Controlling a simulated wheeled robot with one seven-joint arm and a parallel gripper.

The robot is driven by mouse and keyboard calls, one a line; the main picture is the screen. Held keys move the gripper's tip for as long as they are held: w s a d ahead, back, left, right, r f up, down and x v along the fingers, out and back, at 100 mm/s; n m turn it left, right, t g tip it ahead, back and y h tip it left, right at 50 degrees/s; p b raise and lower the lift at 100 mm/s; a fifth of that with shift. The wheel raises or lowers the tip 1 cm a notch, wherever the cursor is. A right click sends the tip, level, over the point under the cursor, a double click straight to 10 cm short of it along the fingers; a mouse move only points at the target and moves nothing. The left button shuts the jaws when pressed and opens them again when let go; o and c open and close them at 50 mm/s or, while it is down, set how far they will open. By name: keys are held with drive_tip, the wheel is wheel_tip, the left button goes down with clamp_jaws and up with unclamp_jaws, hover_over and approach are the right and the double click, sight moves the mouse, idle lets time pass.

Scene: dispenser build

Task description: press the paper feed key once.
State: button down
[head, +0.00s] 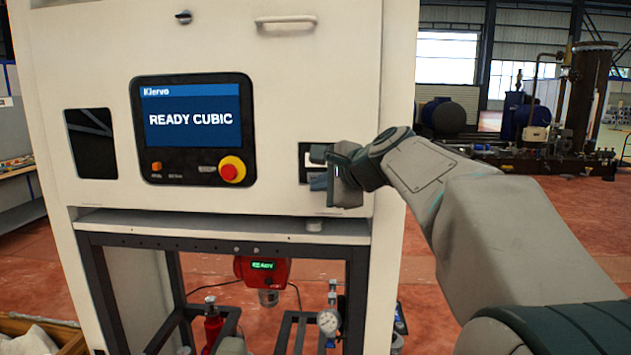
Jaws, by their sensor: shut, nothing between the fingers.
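My gripper (322,168) is at the right side of the white machine front (290,100). The gripper covers the right part of that panel. I cannot make out a paper feed key; it may be hidden behind the gripper. Whether the fingertips touch the panel cannot be told from this view.
Left of the panel, a display (196,120) reads "READY CUBIC", with a red emergency knob (231,169) below it. A handle (286,20) sits above. Under a ledge (220,226), an open frame holds a red device (264,270) and a gauge (328,321).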

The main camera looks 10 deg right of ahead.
drive_tip(key=s, duration=0.1)
drive_tip(key=s+a, duration=0.1)
drive_tip(key=s, duration=0.1)
drive_tip(key=shift+b, duration=0.3)
drive_tip(key=shift+f, duration=0.1)
drive_tip(key=s+f+n+g+h, duration=0.4)
drive_tip(key=s+f+n+g, duration=0.5)
drive_tip(key=s+f+n, duration=0.8)
drive_tip(key=s+f, duration=0.8)
drive_tip(key=f, duration=0.4)
drive_tip(key=shift+s+a+n+h, duration=0.3)
drive_tip(key=shift+s+a+h, duration=0.05)
drive_tip(key=shift+s+h, duration=0.05)
drive_tip(key=shift+f, duration=0.1)
